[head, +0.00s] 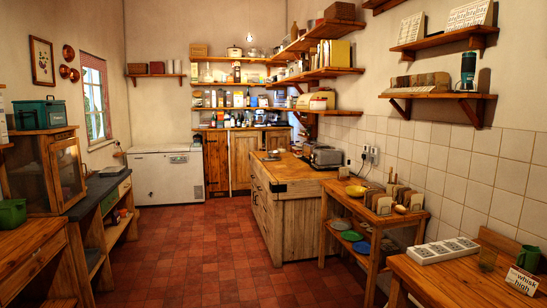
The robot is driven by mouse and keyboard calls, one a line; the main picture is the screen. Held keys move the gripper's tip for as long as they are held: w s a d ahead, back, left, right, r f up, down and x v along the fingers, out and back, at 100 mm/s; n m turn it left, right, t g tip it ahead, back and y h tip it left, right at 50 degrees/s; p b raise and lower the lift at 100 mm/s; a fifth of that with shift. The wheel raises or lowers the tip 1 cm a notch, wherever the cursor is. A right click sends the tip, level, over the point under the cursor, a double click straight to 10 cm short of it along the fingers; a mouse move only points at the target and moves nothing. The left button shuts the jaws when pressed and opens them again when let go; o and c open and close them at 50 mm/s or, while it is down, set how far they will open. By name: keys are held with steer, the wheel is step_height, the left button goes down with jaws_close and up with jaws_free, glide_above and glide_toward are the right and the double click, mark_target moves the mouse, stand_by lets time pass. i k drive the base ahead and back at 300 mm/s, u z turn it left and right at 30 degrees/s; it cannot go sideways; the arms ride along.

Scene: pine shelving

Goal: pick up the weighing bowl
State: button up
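I cannot tell for sure which thing is the weighing bowl. The clearest bowl-like thing is a shallow yellow dish (355,190) on top of the small pine shelf table (331,197) at right of centre. It stands at the left end of that top, and no scale shows clearly under it. A white rounded pot (234,52) stands high on the back wall shelves, too small to make out. My gripper is not in view.
Red tiled floor (190,240) is clear down the middle. A wooden island (290,205) with a toaster (325,156) stands centre right. Pine tables line the right; a dark-topped counter (95,190) and glazed cabinet (66,168) line the left. A white chest freezer (165,176) stands behind.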

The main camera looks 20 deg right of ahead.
mark_target(272, 154)
steer(key=u, duration=0.1)
steer(key=i, duration=4.6)
steer(key=z, duration=0.05)
